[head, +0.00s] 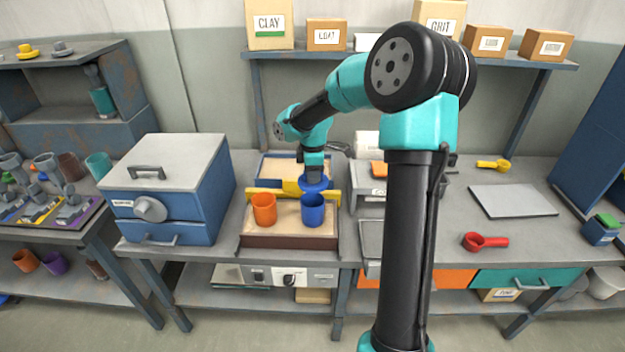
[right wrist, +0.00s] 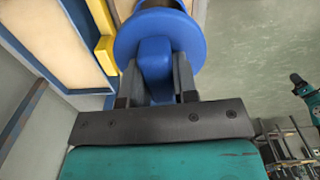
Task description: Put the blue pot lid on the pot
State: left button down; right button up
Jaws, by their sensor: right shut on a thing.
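The blue lid (head: 314,185) is a round disc with a block-shaped knob. My right gripper (head: 313,172) is shut on the knob, and the lid (right wrist: 192,42) fills the upper middle of the right wrist view. The blue pot (head: 313,210) stands upright on the light board at the front, just below the lid in the head view. Part of the pot's rim (right wrist: 160,3) shows past the lid in the right wrist view. I cannot tell whether lid and pot touch. My left gripper is not in view.
An orange pot (head: 264,209) stands just left of the blue pot. A yellow bar (head: 256,190) runs behind them. A blue kiln-like box (head: 170,190) stands at the left. Red (head: 484,242) and yellow (head: 493,165) scoops and a grey slab (head: 513,201) lie at the right.

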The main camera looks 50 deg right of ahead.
aim_at(312, 188)
jog(key=shift+w+a+r, duration=0.1)
jog(key=shift+a, duration=0.05)
dwell(0.3)
jog(key=shift+f, duration=2.9)
jog(key=shift+f, duration=0.55)
jog(key=o, duration=0.6)
jog(key=shift+o, duration=0.2)
jog(key=shift+r, duration=5.45)
